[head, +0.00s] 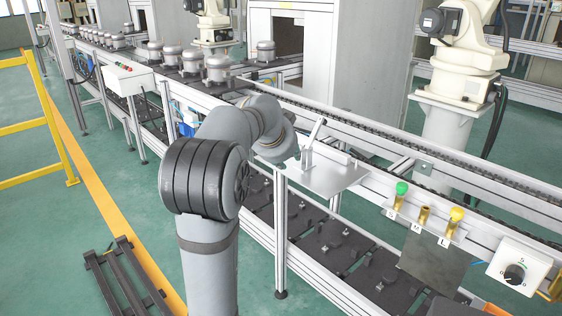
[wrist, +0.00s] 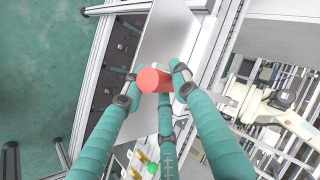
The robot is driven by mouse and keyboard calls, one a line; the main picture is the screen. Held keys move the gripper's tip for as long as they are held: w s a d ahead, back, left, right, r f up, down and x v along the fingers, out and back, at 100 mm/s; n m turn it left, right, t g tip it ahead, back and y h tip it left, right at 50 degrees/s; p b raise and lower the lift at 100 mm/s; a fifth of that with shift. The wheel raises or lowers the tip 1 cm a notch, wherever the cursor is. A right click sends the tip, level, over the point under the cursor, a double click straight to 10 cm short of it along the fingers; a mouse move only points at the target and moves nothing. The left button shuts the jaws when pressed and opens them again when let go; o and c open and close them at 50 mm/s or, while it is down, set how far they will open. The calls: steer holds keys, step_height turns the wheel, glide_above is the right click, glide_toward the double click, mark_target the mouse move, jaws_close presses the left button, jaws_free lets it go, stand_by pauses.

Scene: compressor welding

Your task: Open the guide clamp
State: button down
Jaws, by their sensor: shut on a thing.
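The guide clamp (head: 308,152) stands on a flat metal plate (head: 340,180) on the near side of the conveyor, its pale lever tilted up to the right. In the wrist view, a red knob (wrist: 152,80), seemingly the end of the clamp's handle, sits between my teal fingers. My gripper (wrist: 154,88) is shut on this red handle from above. The plate's bare surface (wrist: 160,45) shows beyond the fingers. In the head view my wrist covers the gripper and the red knob, so the contact is hidden there.
The conveyor rail (head: 420,155) runs behind the plate. Green and yellow knobs (head: 400,195) and a white dial box (head: 518,265) are to the right. Silver compressors (head: 217,68) stand on the line at the back left. A white robot arm (head: 460,70) stands beyond.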

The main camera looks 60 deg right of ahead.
steer(key=c, duration=1.3)
jaws_free()
steer(key=v, duration=1.2)
steer(key=shift+d+f, duration=0.1)
steer(key=shift+d, duration=0.05)
